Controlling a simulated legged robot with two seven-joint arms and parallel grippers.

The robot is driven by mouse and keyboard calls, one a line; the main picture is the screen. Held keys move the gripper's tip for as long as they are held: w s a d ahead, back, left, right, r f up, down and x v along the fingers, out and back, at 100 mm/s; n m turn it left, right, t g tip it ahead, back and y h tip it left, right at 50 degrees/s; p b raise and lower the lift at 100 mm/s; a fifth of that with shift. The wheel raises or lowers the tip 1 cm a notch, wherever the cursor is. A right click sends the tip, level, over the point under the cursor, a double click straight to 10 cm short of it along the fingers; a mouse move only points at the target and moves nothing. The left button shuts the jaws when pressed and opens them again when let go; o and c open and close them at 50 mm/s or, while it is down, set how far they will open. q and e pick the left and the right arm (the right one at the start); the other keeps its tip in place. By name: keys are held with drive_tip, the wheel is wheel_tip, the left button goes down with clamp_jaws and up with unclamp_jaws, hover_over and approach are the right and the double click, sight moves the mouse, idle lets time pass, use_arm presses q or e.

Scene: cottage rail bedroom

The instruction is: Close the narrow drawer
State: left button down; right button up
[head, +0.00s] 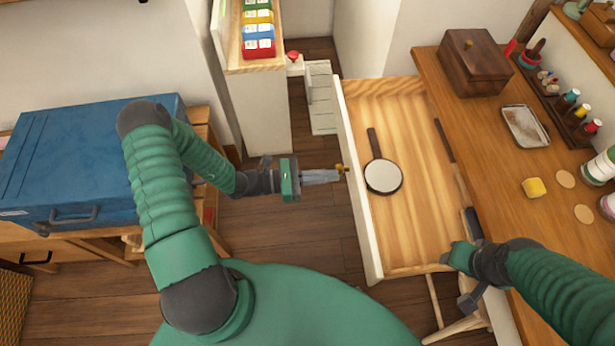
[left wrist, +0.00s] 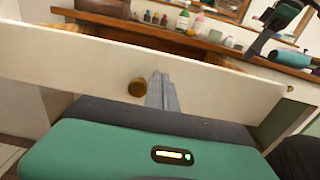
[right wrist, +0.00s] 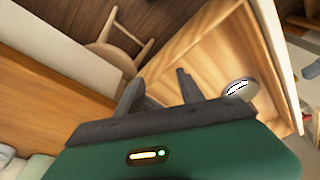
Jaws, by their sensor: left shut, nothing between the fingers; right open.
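The narrow drawer (head: 362,215) stands pulled out from the wooden desk, with a cream front and a pale wood inside. A round brass knob (left wrist: 137,88) is on its front. My left gripper (head: 336,175) is shut and empty, its fingertips at the drawer front beside the knob; I cannot tell whether they touch. In the left wrist view its fingers (left wrist: 162,92) are right of the knob. A round white-faced object with a dark handle (head: 384,176) lies in the drawer. My right gripper (right wrist: 158,88) is open and empty near the drawer's near end.
The desk top (head: 450,110) holds a dark wooden box (head: 474,62), a metal tray (head: 525,126), a yellow block (head: 534,188) and several bottles and spools. A blue case (head: 90,160) stands left. A stool (right wrist: 108,55) is close to the drawer. Open floor lies left of the drawer front.

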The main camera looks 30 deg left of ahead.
sight(352, 172)
use_arm(q)
drive_tip(key=shift+x, duration=1.75)
use_arm(e)
drive_tip(key=shift+a+f, duration=0.15)
drive_tip(key=shift+f, duration=0.15)
use_arm(q)
drive_tip(key=shift+w+d, duration=0.1)
drive_tip(key=shift+w, duration=0.05)
use_arm(e)
drive_tip(key=shift+r, duration=0.1)
use_arm(q)
drive_tip(key=shift+w+d, duration=0.15)
drive_tip(key=p+x, duration=0.1)
drive_tip(key=x, duration=1)
drive_tip(key=shift+d+p, duration=0.25)
drive_tip(key=shift+p, duration=0.15)
drive_tip(key=x, duration=1.6)
drive_tip(key=shift+w+d+f, duration=0.15)
drive_tip(key=shift+w+d, duration=0.1)
drive_tip(key=shift+w, duration=0.05)
drive_tip(key=shift+w+d+b, duration=0.3)
drive_tip(key=shift+d, duration=0.05)
drive_tip(key=shift+w+r, duration=0.1)
drive_tip(key=shift+r, duration=0.15)
use_arm(e)
drive_tip(key=shift+w+d+r, duration=0.5)
drive_tip(key=shift+d+r, duration=0.15)
drive_tip(key=shift+r, duration=0.15)
use_arm(q)
drive_tip(key=shift+r, duration=0.15)
